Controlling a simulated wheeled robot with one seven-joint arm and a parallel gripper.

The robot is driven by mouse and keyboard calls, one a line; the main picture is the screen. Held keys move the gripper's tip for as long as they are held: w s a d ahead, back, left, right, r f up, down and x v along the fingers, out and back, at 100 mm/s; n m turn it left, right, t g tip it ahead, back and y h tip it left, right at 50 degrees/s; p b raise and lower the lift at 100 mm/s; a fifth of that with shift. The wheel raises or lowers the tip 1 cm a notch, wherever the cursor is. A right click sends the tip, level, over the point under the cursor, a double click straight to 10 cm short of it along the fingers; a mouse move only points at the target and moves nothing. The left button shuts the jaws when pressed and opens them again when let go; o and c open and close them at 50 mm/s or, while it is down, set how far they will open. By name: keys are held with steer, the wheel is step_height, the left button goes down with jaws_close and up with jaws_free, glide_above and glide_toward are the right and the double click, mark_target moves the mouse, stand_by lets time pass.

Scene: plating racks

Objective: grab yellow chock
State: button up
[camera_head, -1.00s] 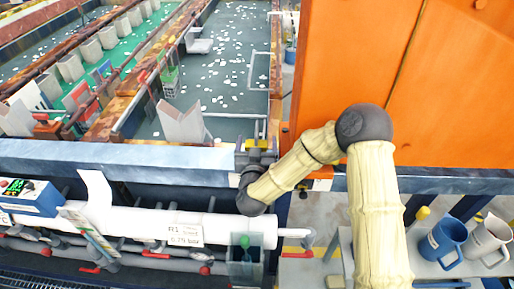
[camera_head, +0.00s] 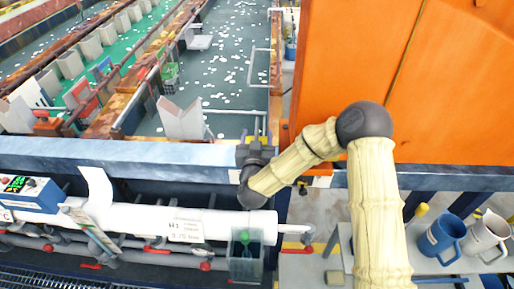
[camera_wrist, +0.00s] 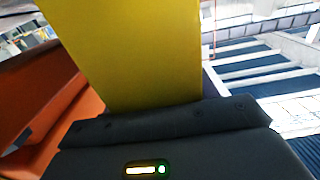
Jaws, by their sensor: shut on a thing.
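The yellow chock (camera_wrist: 125,50) shows in the wrist view as a large flat yellow block, rising from the dark edge of my gripper and out of the top of the picture. My gripper (camera_head: 256,151) is shut on it. In the head view my gripper is dark and small, over the blue tank rim and left of the orange panel. The chock cannot be made out clearly in the head view. The fingertips are hidden behind the block in the wrist view.
An orange panel (camera_head: 380,65) stands close on the right of my gripper. The tank rim (camera_head: 130,152) runs below it, with a white pipe (camera_head: 140,221) in front. A pale folded plate (camera_head: 181,119) stands to the left. Blue and white mugs (camera_head: 442,237) stand at the lower right.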

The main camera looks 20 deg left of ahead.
mark_target(257, 122)
steer(key=shift+c, duration=0.7)
steer(key=shift+r, duration=0.1)
steer(key=shift+w+r, duration=0.1)
steer(key=shift+r, duration=0.15)
step_height(257, 122, up, 10)
steer(key=shift+f+b, duration=0.25)
steer(key=shift+b, duration=0.55)
steer(key=shift+f, duration=0.15)
